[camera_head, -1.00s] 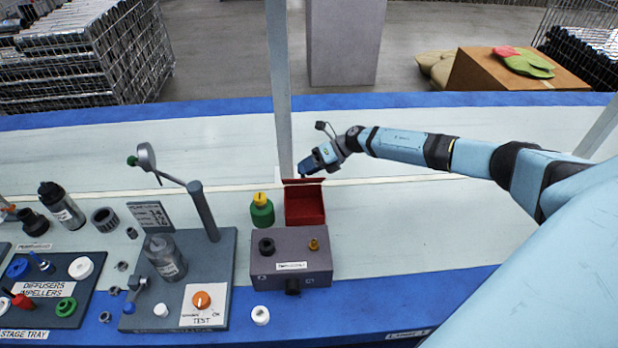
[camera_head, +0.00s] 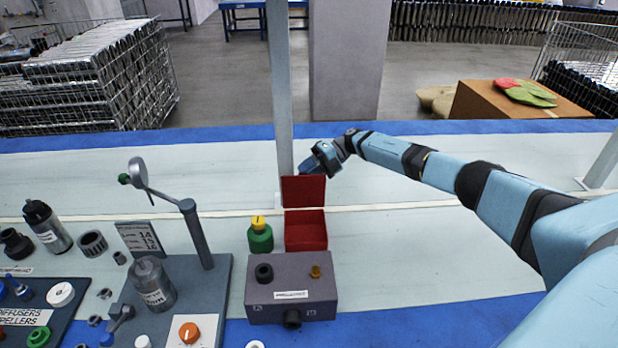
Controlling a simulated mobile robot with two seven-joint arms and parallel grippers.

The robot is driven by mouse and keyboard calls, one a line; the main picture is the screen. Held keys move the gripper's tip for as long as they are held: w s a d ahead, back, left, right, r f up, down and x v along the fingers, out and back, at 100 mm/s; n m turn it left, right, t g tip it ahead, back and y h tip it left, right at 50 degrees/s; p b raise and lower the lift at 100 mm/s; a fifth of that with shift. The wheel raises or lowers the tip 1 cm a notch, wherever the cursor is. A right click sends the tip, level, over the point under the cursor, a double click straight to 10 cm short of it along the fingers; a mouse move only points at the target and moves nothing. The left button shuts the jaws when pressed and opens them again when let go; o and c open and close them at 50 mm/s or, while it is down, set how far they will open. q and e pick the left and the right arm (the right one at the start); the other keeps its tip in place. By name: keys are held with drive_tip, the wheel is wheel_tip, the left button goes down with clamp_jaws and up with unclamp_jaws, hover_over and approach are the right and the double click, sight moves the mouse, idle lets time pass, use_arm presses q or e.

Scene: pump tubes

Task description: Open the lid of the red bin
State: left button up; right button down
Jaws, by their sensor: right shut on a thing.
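The red bin (camera_head: 305,243) stands on the pale table behind a grey box. Its lid (camera_head: 303,191) stands upright at the back edge, and the bin's inside shows. My right gripper (camera_head: 308,178) is at the top edge of the lid, on its right part, and is shut on it. The fingertips are small and partly hidden by the lid. My left gripper is not in view.
A green bottle with a yellow cap (camera_head: 260,236) stands close to the bin's left side. The grey box (camera_head: 291,292) is in front of it. A grey post (camera_head: 281,100) rises behind. The table is clear to the right.

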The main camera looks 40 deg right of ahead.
idle(0.3)
drive_tip(key=c, duration=0.8)
unclamp_jaws()
drive_tip(key=v, duration=1.3)
drive_tip(key=shift+d+b, duration=0.3)
drive_tip(key=shift+d, duration=0.1)
drive_tip(key=shift+s, duration=0.15)
